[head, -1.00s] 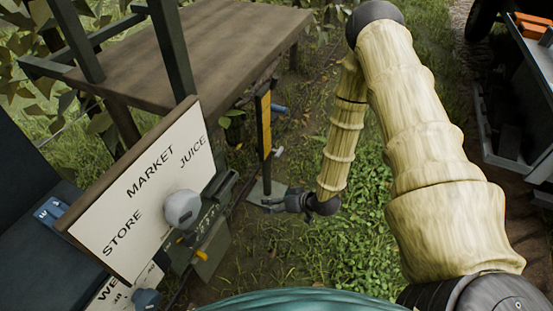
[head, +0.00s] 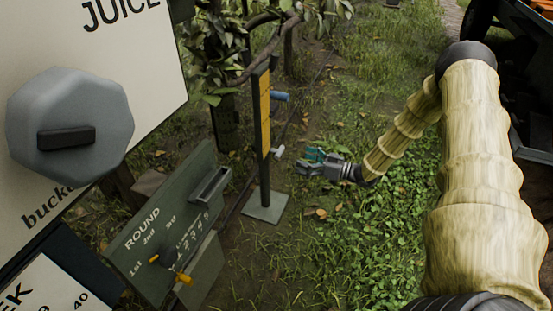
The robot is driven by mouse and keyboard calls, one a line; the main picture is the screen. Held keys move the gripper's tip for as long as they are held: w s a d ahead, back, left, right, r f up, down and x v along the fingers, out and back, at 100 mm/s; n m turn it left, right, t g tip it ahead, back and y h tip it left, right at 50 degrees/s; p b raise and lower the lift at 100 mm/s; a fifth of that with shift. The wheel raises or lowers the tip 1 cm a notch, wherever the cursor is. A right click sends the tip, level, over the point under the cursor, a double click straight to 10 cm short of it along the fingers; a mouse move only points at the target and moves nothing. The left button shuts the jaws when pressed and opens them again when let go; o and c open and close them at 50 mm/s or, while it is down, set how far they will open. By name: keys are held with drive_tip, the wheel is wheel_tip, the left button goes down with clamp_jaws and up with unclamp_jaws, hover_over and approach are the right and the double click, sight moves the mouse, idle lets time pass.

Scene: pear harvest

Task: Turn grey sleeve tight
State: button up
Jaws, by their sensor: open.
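A dark post (head: 264,150) with a yellow strip stands on a square grey base plate (head: 266,208). A small light grey fitting (head: 278,152) sticks out from its right side; it looks like the grey sleeve, but it is too small to be sure. A blue-grey cylinder (head: 279,97) sticks out higher on the same post. My gripper (head: 302,160) is open, with teal on its fingers, and points left toward the post. It appears just right of the light grey fitting, with a gap between them in the picture. I see nothing between its fingers.
A white board with a large grey knob (head: 70,122) fills the left side. A green ROUND panel (head: 160,230) with a yellow-tipped lever stands below it. A leafy trunk rises behind the post. A dark cart (head: 525,80) is at the right. Grass around my gripper is open.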

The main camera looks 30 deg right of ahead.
sight(279, 150)
drive_tip(key=shift+w+d+b+x, duration=0.15)
drive_tip(key=shift+b+x, duration=1)
drive_tip(key=shift+x, duration=1.4)
drive_tip(key=shift+w+d+b+x, duration=0.1)
drive_tip(key=shift+b+x, duration=1)
drive_tip(key=shift+x, duration=1.4)
drive_tip(key=c, duration=0.9)
drive_tip(key=shift+c, duration=0.2)
drive_tip(key=shift+w+r, duration=0.1)
